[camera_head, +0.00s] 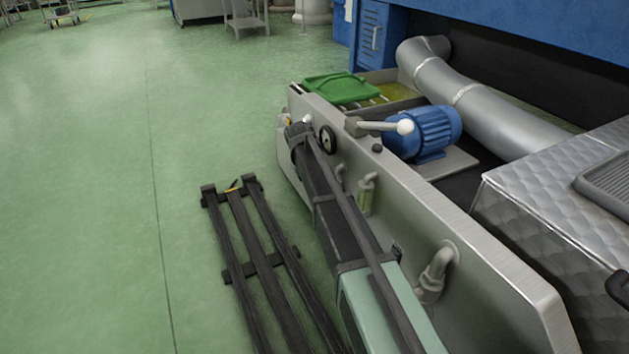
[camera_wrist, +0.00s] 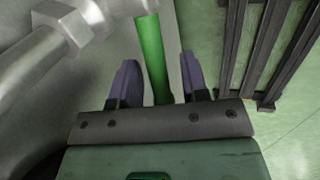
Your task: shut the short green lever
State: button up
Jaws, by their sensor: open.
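The short green lever (camera_wrist: 153,45) shows in the wrist view as a straight green bar running from the top edge down between my gripper's fingers. Its lower end is hidden behind the gripper body. My gripper (camera_wrist: 159,62) is open, with one dark purple finger on each side of the lever. I see gaps on both sides and no clear contact. In the head view my arm covers the area at the metal panel's left face, and I cannot make out the green lever there.
A grey metal pipe fitting with a hex nut (camera_wrist: 65,22) is close on the left in the wrist view. A dark slatted rack (camera_head: 245,240) lies on the green floor to the left.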

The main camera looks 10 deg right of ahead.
jog(key=shift+r, duration=0.1)
jog(key=p+v, duration=1)
jog(key=shift+r, duration=0.3)
jog(key=shift+a, duration=0.1)
